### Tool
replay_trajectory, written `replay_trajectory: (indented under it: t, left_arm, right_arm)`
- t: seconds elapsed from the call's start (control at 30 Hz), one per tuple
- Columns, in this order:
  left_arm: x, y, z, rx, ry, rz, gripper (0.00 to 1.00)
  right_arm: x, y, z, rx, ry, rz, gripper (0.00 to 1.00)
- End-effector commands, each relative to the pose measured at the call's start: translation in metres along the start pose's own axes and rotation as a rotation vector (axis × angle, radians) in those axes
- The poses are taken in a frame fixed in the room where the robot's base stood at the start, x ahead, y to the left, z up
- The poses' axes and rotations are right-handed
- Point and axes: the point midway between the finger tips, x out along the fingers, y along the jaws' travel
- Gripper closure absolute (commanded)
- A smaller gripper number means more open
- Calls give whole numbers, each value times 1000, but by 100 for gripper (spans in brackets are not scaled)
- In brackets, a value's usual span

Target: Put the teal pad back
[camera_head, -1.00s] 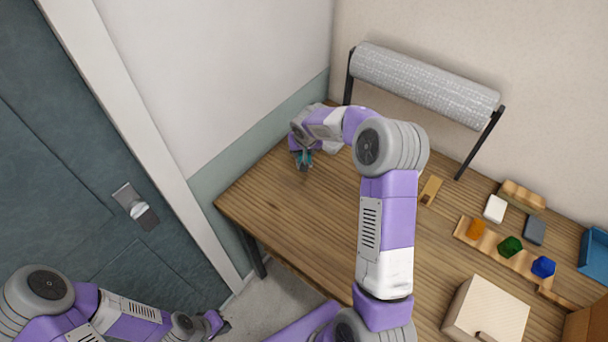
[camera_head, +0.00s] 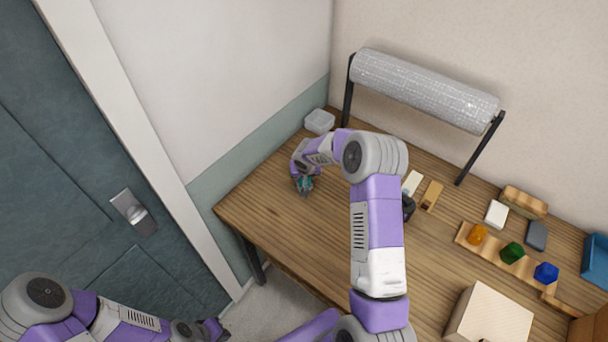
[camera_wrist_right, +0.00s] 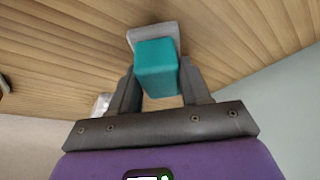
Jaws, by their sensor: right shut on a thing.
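My right gripper (camera_head: 304,184) is over the far left part of the wooden table. In the right wrist view it (camera_wrist_right: 160,85) is shut on the teal pad (camera_wrist_right: 155,66), which sits between the two dark fingers. A pale grey flat piece (camera_wrist_right: 153,35) shows just past the pad's far end; whether the two touch I cannot tell. In the head view the teal pad (camera_head: 305,182) is small and partly hidden by the gripper. My left gripper (camera_head: 215,328) is low at the left, off the table, too small to judge its fingers.
A translucent box (camera_head: 320,121) stands in the table's back left corner. A silver roll (camera_head: 424,90) hangs on black posts at the back. Orange (camera_head: 478,235), green (camera_head: 512,253) and blue (camera_head: 546,272) pieces sit on a wooden strip at the right. The table's front left is clear.

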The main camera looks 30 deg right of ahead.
Motion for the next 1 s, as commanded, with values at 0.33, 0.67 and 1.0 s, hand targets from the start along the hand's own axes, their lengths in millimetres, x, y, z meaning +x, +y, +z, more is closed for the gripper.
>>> replay_trajectory:
  t: [0.33,0.67,1.0]
  left_arm:
    - [4,-2,0,0,0,0,100]
    - [1,0,0,0,0,0,100]
    - [-2,1,0,0,0,0,100]
  right_arm:
    - [2,0,1,0,0,0,28]
    - [0,0,0,0,-1,0,28]
    - [-60,0,-2,0,5,-1,28]
